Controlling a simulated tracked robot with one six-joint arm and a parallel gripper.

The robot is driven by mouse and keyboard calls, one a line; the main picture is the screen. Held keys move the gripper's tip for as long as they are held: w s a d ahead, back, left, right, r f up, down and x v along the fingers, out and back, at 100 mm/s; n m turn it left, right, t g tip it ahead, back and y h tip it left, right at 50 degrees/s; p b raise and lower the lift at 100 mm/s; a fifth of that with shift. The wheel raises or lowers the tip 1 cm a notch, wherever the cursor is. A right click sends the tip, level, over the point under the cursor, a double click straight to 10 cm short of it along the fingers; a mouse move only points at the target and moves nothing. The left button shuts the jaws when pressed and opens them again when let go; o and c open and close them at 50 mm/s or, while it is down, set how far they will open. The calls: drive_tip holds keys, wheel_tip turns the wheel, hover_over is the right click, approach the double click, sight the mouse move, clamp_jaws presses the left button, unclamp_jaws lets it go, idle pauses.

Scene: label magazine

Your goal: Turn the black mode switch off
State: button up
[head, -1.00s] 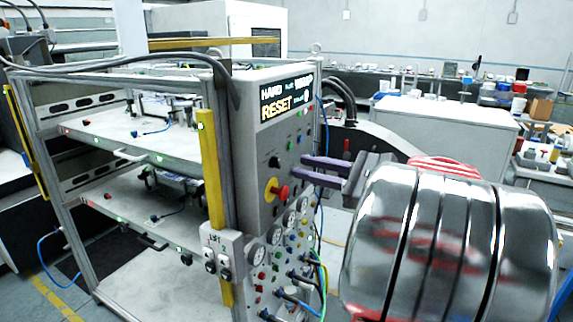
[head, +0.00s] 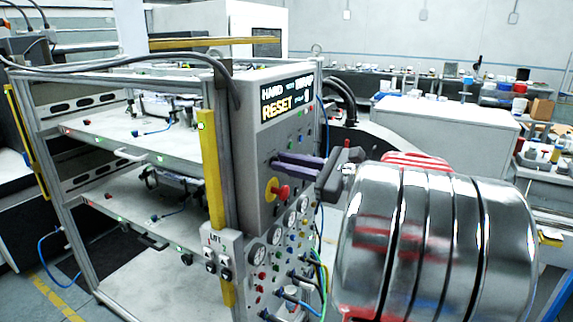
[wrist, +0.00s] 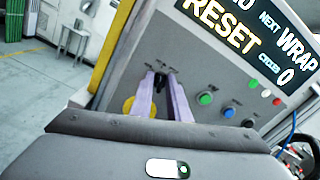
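The black mode switch (wrist: 160,82) is a small dark knob on the grey control panel (wrist: 215,75), under the display. In the wrist view the two purple fingers of my gripper (wrist: 163,80) reach to the panel, one on each side of the knob. The fingers stand apart, and I cannot tell whether either touches the knob. In the head view my gripper (head: 276,163) is at the panel face, and its fingers cover most of the switch. The switch's exact angle is hard to read.
A red emergency-stop button (head: 281,192) on a yellow disc sits just below the fingers. The lit display (wrist: 245,35) shows RESET and WRAP. Green (wrist: 205,98), blue (wrist: 229,111) and black (wrist: 248,122) buttons lie right of the switch. Gauges and cables are lower down.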

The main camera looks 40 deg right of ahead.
clamp_jaws()
drive_tip(key=shift+a, duration=0.1)
drive_tip(key=shift+n, duration=0.6)
drive_tip(key=n, duration=0.7)
drive_tip(key=shift+s+a+f+n, duration=0.1)
drive_tip(key=shift+a+f+n, duration=0.05)
drive_tip(key=shift+f+n, duration=0.15)
drive_tip(key=shift+f, duration=0.1)
drive_tip(key=shift+o, duration=1.4)
unclamp_jaws()
